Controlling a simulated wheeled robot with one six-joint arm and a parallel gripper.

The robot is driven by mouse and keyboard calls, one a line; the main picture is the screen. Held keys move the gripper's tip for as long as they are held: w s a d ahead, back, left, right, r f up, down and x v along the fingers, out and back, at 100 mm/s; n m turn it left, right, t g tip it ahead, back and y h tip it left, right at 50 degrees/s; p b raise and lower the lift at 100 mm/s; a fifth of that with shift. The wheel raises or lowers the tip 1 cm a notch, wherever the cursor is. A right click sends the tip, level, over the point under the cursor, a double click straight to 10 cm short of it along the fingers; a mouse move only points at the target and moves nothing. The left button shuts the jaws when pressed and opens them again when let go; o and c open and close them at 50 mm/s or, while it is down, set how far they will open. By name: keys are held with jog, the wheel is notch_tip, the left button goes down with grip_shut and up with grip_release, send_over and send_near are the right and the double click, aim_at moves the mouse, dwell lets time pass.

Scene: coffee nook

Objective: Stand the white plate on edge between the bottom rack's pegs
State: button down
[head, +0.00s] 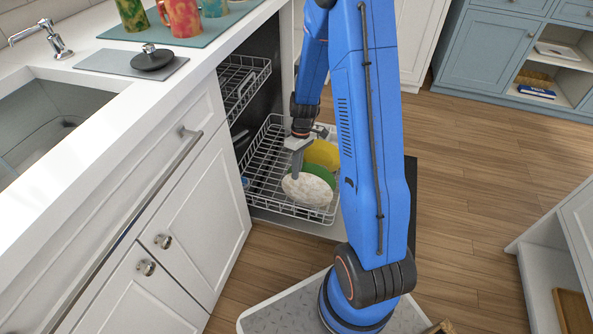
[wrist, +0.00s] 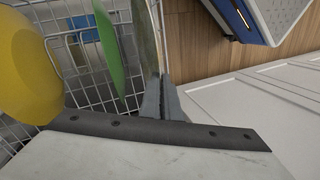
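The white speckled plate (head: 308,190) is at the near end of the bottom rack (head: 258,160), in front of a green plate (head: 322,172) and a yellow plate (head: 325,152). My gripper (head: 297,168) points down at the white plate's upper edge. In the wrist view the fingers (wrist: 162,100) are closed around the edge of the white plate (wrist: 147,38), which shows nearly edge-on. The green plate (wrist: 110,50) stands beside it with a gap. The yellow plate (wrist: 25,65) is farther left. I cannot tell whether the white plate's lower edge touches the rack; its pegs there are hidden.
The upper rack (head: 240,80) hangs behind and above. White cabinets (head: 175,215) and the countertop (head: 120,130) border the dishwasher on the left. A small blue thing (wrist: 84,32) lies in the rack. Wooden floor (head: 470,190) is open on the right.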

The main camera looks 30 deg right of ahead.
jog(key=shift+f, duration=0.5)
dwell(0.3)
jog(key=c, duration=1.9)
grip_release()
jog(key=shift+r, duration=0.1)
notch_tip(320, 180, up, 8)
jog(key=shift+f, duration=0.1)
jog(key=s+a+r+m+t+h, duration=0.1)
jog(key=s+a+r+t, duration=0.1)
jog(key=s+r, duration=0.5)
jog(key=s+a+r+m+t+h, duration=0.1)
jog(key=s+a+r+m+t, duration=0.15)
jog(key=r, duration=0.95)
jog(key=s+r+t, duration=0.1)
jog(key=s+r, duration=0.1)
jog(key=s, duration=0.3)
jog(key=s+a+r+m+t, duration=0.1)
jog(key=s+r, duration=0.2)
jog(key=s, duration=0.2)
jog(key=s+r+m+t, duration=0.1)
jog(key=s+r, duration=0.1)
jog(key=s, duration=0.3)
jog(key=shift+s+a+r+h, duration=0.1)
jog(key=shift+a+r+h, duration=0.1)
jog(key=shift+r+h, duration=0.15)
